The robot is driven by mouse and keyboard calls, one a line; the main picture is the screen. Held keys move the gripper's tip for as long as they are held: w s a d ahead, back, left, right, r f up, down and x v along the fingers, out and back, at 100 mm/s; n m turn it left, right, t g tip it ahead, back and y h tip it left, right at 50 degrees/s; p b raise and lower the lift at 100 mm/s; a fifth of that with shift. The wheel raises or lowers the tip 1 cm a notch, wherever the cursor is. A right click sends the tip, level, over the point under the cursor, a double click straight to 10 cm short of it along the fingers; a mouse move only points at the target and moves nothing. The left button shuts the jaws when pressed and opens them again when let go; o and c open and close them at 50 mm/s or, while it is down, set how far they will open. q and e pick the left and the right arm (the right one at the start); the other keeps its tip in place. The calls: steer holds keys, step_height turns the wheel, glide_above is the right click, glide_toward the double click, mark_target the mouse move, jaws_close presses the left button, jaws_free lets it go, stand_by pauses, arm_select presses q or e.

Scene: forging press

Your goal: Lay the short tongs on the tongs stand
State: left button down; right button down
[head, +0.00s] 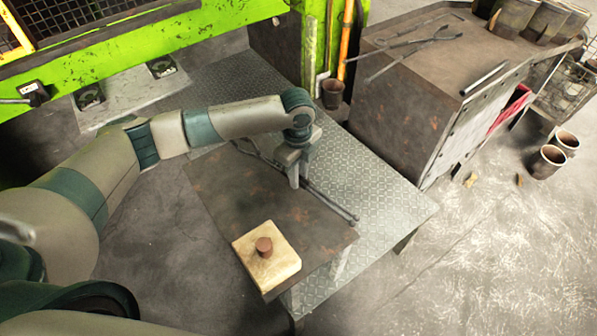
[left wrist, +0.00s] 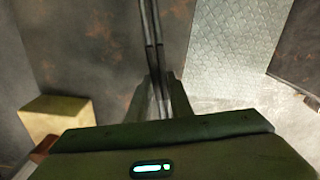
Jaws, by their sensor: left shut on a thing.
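The short tongs (head: 331,204) are dark and thin and run diagonally across the right edge of the brown plate. My left gripper (head: 294,178) reaches down over the plate and is shut on them. In the left wrist view, the two tong bars (left wrist: 151,35) pass between the fingers of my left gripper (left wrist: 161,88). I cannot tell whether the tongs touch the plate or hang just above it. No stand is clearly recognisable; a dark block (head: 403,113) at the right carries other, longer tongs (head: 415,45). My right gripper is not in view.
The brown plate (head: 215,187) holds a pale block (head: 266,276) with a small rusty cylinder (head: 264,247) on top. A checkered metal platform (head: 385,205) lies beside it. The green press (head: 150,50) stands behind. Dark cups (head: 553,154) stand on the floor at right.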

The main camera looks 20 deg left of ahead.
arm_select(q)
steer(key=shift+f, duration=0.4)
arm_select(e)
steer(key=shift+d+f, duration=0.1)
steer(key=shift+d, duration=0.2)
arm_select(q)
steer(key=c, duration=1.9)
jaws_free()
steer(key=shift+c, duration=0.2)
steer(key=shift+o, duration=0.4)
steer(key=shift+o, duration=0.3)
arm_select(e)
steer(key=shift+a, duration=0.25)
arm_select(q)
steer(key=shift+o, duration=0.8)
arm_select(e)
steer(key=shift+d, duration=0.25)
arm_select(q)
steer(key=shift+o, duration=0.8)
steer(key=shift+o, duration=0.4)
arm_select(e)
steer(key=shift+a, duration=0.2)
